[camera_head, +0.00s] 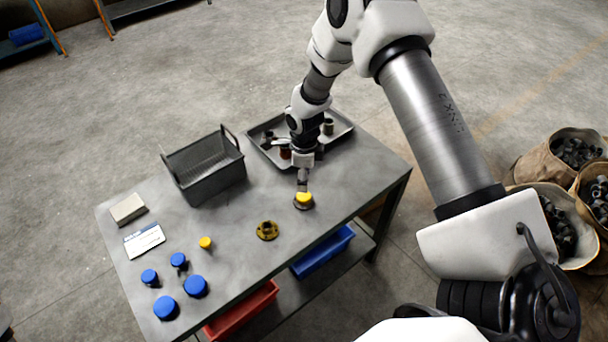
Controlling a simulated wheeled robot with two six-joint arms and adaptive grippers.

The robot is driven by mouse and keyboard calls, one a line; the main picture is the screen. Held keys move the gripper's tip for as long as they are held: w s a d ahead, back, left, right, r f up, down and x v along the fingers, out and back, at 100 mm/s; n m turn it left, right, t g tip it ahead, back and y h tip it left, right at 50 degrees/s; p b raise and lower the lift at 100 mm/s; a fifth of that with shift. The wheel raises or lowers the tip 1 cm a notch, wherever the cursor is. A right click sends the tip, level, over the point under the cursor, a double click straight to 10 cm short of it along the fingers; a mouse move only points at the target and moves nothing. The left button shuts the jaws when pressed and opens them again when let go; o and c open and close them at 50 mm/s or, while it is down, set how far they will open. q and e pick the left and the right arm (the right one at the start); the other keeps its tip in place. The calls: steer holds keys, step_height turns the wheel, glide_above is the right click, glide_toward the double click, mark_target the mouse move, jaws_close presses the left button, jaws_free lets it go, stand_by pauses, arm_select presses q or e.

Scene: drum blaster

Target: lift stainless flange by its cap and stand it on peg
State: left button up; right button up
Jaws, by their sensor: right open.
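A round part with a yellow cap (304,197) stands on the table (340,190), right of its middle. A darker rim, likely the stainless flange, shows under the cap. My right gripper (303,184) is open, pointing down just above or at the yellow cap; I cannot tell whether its fingers touch it. A brass-coloured flange (267,230) lies flat to the left and nearer the front edge. A small yellow-topped piece (205,243) stands further left. I cannot make out which piece is the peg. My left gripper is out of view.
A metal tray (343,121) with several parts lies behind my right gripper. A grey basket (207,168) stands at the back left. Several blue-capped pieces (195,286), a card (144,241) and a block (128,209) occupy the left end. Sacks (537,160) stand on the floor at right.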

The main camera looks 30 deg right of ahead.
mark_target(304, 195)
steer(key=shift+w, duration=0.1)
step_height(304, 195, down, 8)
steer(key=b, duration=0.8)
steer(key=shift+r, duration=0.1)
steer(key=shift+c, duration=0.3)
steer(key=c, duration=0.9)
steer(key=shift+c, duration=0.4)
step_height(304, 195, up, 10)
steer(key=p, duration=1)
